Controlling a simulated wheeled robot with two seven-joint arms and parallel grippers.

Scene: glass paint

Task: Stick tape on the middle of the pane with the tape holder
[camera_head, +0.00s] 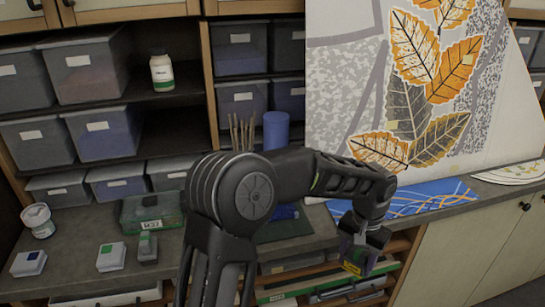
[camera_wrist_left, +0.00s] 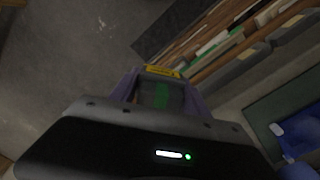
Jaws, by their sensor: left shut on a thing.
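The pane (camera_head: 345,90) stands upright at the back right of the counter, with orange and dark leaves on a white and grey pattern. Small pale yellowish squares show on its leaves. My left gripper (camera_head: 358,256) is below and in front of the pane, past the counter's front edge, pointing down. It is shut on a small dark thing with green on it, which I take for the tape holder (camera_wrist_left: 162,95); the fingers hide much of it. A yellow label shows at the fingertips in both views. The gripper is apart from the pane. My right gripper is not in view.
On the counter at left are several small grey blocks (camera_head: 111,257), a green box (camera_head: 150,213) and a white tub (camera_head: 38,220). A blue cylinder (camera_head: 276,130) stands behind my arm. A blue patterned sheet (camera_head: 425,197) lies before the pane. Open shelves (camera_head: 290,290) sit below.

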